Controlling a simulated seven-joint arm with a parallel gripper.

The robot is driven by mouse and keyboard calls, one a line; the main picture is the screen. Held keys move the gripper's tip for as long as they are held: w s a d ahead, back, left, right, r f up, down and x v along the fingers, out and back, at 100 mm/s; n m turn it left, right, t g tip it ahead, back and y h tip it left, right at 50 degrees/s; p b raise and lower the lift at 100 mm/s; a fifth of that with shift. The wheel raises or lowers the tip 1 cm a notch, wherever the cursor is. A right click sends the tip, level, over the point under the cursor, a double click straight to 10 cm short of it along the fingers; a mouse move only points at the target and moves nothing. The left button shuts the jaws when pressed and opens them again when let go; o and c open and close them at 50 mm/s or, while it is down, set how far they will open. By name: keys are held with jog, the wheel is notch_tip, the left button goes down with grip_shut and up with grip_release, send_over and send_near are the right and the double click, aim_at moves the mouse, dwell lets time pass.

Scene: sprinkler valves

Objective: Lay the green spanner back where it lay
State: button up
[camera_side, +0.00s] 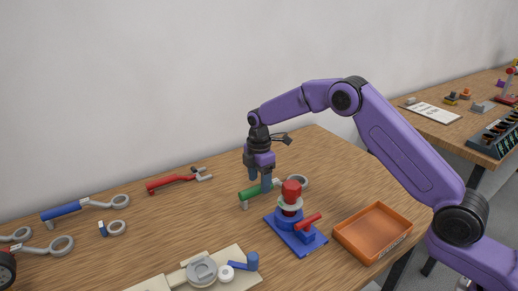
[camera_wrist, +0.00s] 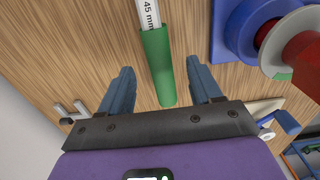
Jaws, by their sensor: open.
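The green spanner (camera_side: 252,192) has a green handle and a grey ring end, and lies at the middle of the wooden table, left of the valve. In the wrist view its green handle (camera_wrist: 157,66) runs between my open fingers, with a gap on each side, and its shank is marked "45 mm". My gripper (camera_side: 260,182) is open, low over the handle, and its fingers hide part of the spanner in the side view. I cannot tell whether the handle lies flat or on a small support.
The blue valve base with a red cap (camera_side: 291,188) and red lever stands close right of the spanner. An orange tray (camera_side: 373,232) is further right. A red spanner (camera_side: 172,183) and a blue spanner (camera_side: 68,210) lie left. A pale board with round parts (camera_side: 203,271) is in front.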

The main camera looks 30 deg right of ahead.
notch_tip(320, 180, up, 13)
jog(key=s+a+r+m, duration=0.1)
jog(key=s+a, duration=0.1)
jog(key=s, duration=0.3)
jog(key=s+a+r, duration=0.2)
jog(key=s, duration=0.4)
jog(key=s+d+f+m, duration=0.1)
jog(key=s+d, duration=0.3)
jog(key=s, duration=0.7)
jog(key=s+d+f+m, duration=0.1)
jog(key=s+d, duration=0.3)
jog(key=s, duration=0.7)
jog(key=s+d+f+m, duration=0.1)
jog(key=s+d, duration=0.3)
jog(key=s, duration=0.7)
jog(key=shift+s+f+m, duration=0.35)
jog(key=shift+f+m, duration=0.05)
jog(key=shift+m, duration=0.3)
